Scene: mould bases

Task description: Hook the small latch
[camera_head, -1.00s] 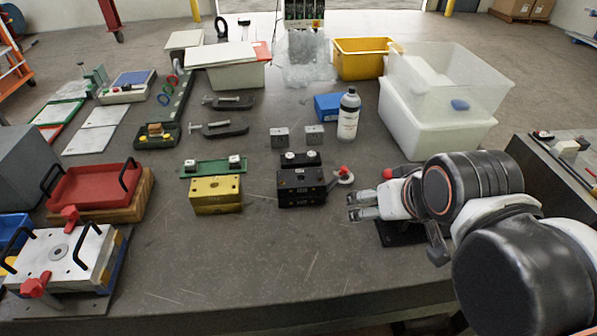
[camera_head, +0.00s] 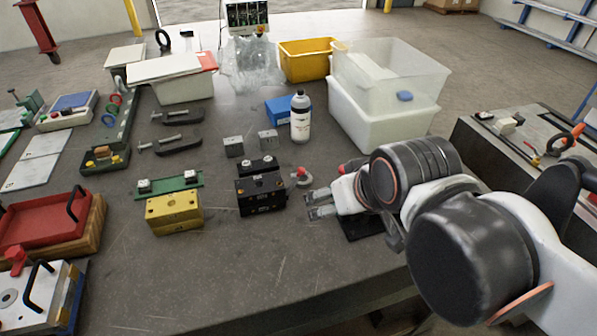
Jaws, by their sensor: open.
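A black mould block (camera_head: 262,195) stands on the table near the middle of the picture. A small grey metal piece with a red knob (camera_head: 301,174) sits at its right side; it may be the small latch, but it is too small to tell if it is hooked. My gripper (camera_head: 318,204) comes in from the right, low over the table, with its fingers pointing left. It is open, with nothing seen between its fingers. Its tips are right of the block and just below the red-knobbed piece in the picture, apart from the block.
A yellow block (camera_head: 174,214) with a green plate behind it stands left of the black block. Two grey cubes, a white bottle (camera_head: 300,118) and a blue box stand behind. A dark plate (camera_head: 362,226) lies under my gripper. The table's front middle is clear.

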